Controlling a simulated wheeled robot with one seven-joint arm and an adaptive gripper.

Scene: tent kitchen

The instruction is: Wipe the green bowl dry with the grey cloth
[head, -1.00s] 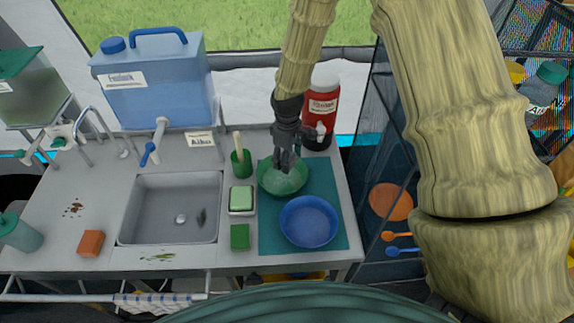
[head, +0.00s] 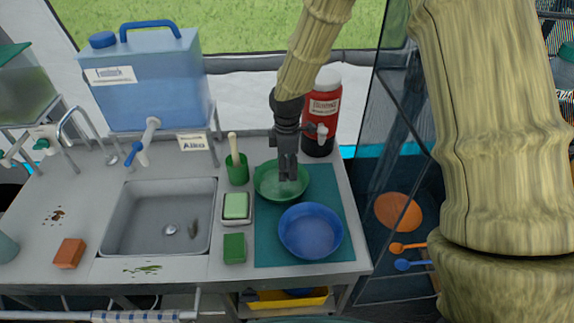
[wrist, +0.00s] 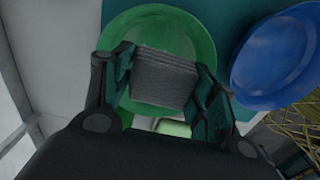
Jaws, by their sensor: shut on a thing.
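The green bowl (head: 300,190) sits on a teal mat (head: 335,255) right of the sink, and it also fills the upper middle of the wrist view (wrist: 195,30). My gripper (head: 288,176) points down over the bowl. In the wrist view its two fingers (wrist: 165,88) are shut on the grey cloth (wrist: 163,75), a folded block between them. The cloth is over the bowl's inside; I cannot tell whether it touches the surface. In the head view the gripper hides the cloth and part of the bowl.
A blue bowl (head: 310,230) stands close in front on the mat. Left are a green cup with a brush (head: 237,170), a soap dish (head: 237,221) and a green sponge (head: 234,248). A red dispenser (head: 322,112) stands behind. The sink (head: 150,225) is on the left.

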